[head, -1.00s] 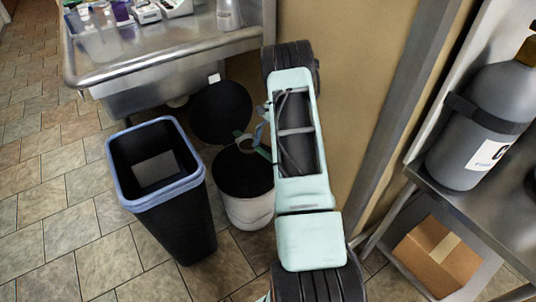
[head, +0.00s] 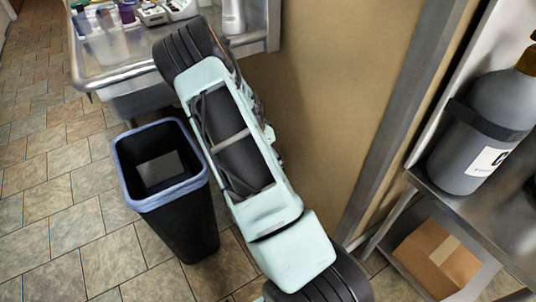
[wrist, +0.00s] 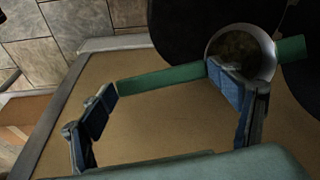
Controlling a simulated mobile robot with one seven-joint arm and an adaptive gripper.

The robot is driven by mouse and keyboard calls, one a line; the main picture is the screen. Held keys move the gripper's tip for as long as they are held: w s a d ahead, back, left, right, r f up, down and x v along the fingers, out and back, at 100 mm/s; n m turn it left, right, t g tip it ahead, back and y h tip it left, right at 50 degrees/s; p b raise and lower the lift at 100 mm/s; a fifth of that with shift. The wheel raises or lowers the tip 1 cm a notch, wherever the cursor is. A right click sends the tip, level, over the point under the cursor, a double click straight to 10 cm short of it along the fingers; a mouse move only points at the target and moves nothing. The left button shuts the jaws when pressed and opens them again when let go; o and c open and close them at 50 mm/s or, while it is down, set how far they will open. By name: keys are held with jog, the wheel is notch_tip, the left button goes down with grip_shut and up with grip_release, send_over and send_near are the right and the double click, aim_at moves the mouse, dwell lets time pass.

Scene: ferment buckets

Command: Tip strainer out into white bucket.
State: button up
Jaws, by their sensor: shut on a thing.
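In the wrist view, my gripper (wrist: 165,92) has its two blue-padded fingers far apart, with the strainer's green bar (wrist: 165,77) running across between them. The strainer's round metal cup (wrist: 268,64) sits beside the right fingertip, with a dark brownish inside. I cannot tell what is in it. In the head view, my arm hides the gripper, the strainer and the white bucket. Dark round shapes show behind the cup in the wrist view; I cannot tell which one belongs to the bucket.
A black bin (head: 192,225) with a blue-rimmed liner stands left of my arm. A steel sink counter (head: 125,75) with bottles is behind it. At right, a metal shelf (head: 440,195) holds a grey gas cylinder (head: 470,140), with a cardboard box (head: 437,255) below. Tiled floor is open at left.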

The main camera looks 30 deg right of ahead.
jog(key=shift+s+a+f+t+h+b, duration=0.15)
jog(key=shift+f+t+h+b, duration=0.75)
jog(key=shift+h+b, duration=1.8)
jog(key=shift+w+a+f+t+h+b, duration=0.1)
jog(key=shift+f+t+h+b, duration=1.05)
jog(key=shift+h, duration=2.9)
jog(key=shift+s+a+f+t+h+b, duration=0.15)
jog(key=shift+f+t+h+b, duration=0.4)
jog(key=shift+h+b, duration=2.3)
jog(key=shift+f+h+p, duration=0.15)
jog(key=shift+h+p, duration=0.35)
jog(key=shift+h, duration=0.1)
